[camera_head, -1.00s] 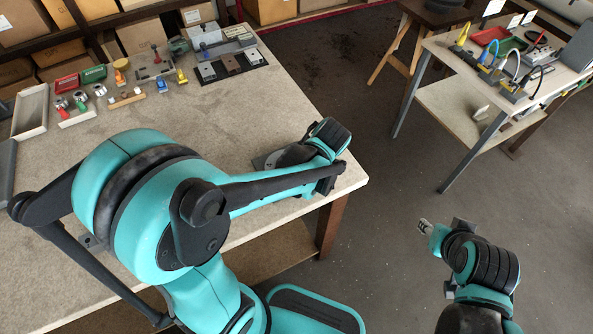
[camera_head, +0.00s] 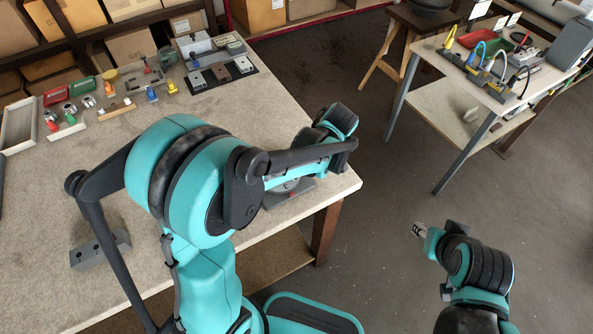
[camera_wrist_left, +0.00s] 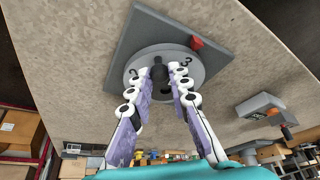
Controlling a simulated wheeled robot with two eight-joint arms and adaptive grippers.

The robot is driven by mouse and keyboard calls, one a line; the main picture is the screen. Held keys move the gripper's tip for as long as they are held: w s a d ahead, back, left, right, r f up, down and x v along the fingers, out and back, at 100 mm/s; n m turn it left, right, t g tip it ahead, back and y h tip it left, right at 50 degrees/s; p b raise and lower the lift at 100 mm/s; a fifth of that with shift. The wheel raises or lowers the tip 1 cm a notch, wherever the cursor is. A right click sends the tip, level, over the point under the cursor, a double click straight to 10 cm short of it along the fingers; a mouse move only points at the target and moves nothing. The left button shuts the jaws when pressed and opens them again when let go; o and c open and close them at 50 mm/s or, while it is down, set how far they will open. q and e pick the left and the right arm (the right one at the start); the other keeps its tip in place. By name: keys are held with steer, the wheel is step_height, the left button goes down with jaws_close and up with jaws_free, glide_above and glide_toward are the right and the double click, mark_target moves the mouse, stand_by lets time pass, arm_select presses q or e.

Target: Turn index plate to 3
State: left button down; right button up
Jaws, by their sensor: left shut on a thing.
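The index plate (camera_wrist_left: 205,73) is a round grey disc on a square grey base (camera_wrist_left: 143,35) with a red pointer (camera_wrist_left: 196,43) at the disc's edge. Dark marks on the disc, apparently digits, lie left and right of the central dark knob (camera_wrist_left: 159,72). My left gripper (camera_wrist_left: 165,82) is shut on the knob, one finger on each side. In the head view the plate (camera_head: 289,187) sits near the table's right corner, partly hidden by my left arm. My right gripper (camera_head: 421,230) hangs over the floor, apart from the tables; its fingers are too small to judge.
Coloured parts and a dark board (camera_head: 222,76) stand at the back. The table (camera_head: 240,115) is clear in the middle. A second table (camera_head: 430,105) stands right.

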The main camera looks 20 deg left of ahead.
arm_select(q)
steer(key=shift+w+n, duration=0.3)
steer(key=shift+n, duration=0.2)
stand_by(0.3)
steer(key=c, duration=1.4)
jaws_free()
steer(key=shift+c, duration=0.2)
steer(key=v, duration=1.2)
steer(key=shift+w, duration=0.15)
steer(key=shift+a, duration=0.1)
